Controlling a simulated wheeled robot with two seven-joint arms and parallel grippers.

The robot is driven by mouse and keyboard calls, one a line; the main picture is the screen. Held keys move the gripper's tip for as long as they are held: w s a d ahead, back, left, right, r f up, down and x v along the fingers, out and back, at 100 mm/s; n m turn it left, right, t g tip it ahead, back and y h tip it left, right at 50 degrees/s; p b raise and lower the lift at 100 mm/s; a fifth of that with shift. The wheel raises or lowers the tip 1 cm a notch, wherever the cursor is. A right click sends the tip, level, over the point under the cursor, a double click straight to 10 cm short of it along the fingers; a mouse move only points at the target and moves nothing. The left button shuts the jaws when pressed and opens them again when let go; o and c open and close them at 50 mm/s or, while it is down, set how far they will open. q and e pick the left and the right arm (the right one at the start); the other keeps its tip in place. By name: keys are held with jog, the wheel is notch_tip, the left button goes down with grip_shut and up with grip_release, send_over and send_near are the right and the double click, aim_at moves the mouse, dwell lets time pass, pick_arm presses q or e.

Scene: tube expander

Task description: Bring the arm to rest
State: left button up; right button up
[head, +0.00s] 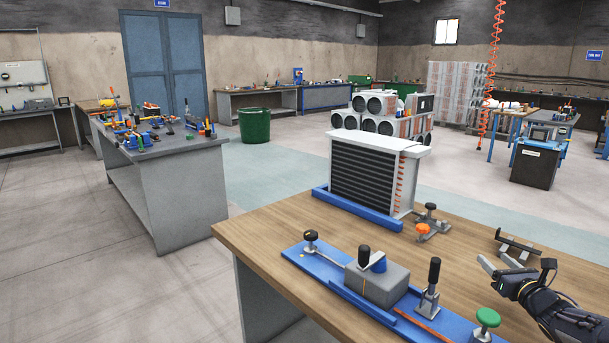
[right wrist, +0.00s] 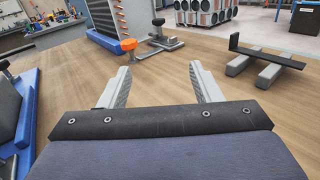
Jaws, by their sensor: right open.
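My right gripper (head: 494,272) is above the right part of the wooden table (head: 280,232) in the head view. In the right wrist view its two grey fingers (right wrist: 160,85) stand apart with bare table between them, so it is open and empty. My left gripper is not in either view.
A finned coil block (head: 365,175) stands in a blue tray, with an orange-knobbed clamp (head: 423,232) beside it. A black-topped rest (head: 516,243) lies beyond my right gripper. A blue fixture (head: 340,284) with a grey block, levers and a green knob (head: 488,317) lies in front.

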jog(key=s+a+r+m+g+h+p, duration=0.45)
jog(key=s+a+r+m, duration=0.75)
jog(key=m, duration=0.8)
pick_arm(q)
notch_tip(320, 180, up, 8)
jog(key=p, duration=0.3)
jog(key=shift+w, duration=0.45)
pick_arm(e)
jog(key=s+a+f+m+g+y, duration=0.3)
jog(key=s+a+m, duration=0.5)
jog(key=s+a, duration=0.3)
jog(key=s+a+f+m+g+y, duration=0.3)
jog(key=s+a+m, duration=0.6)
jog(key=s, duration=0.7)
jog(key=shift+a+f+g+y, duration=0.2)
jog(key=shift+a+g+y, duration=0.75)
jog(key=shift+a, duration=0.05)
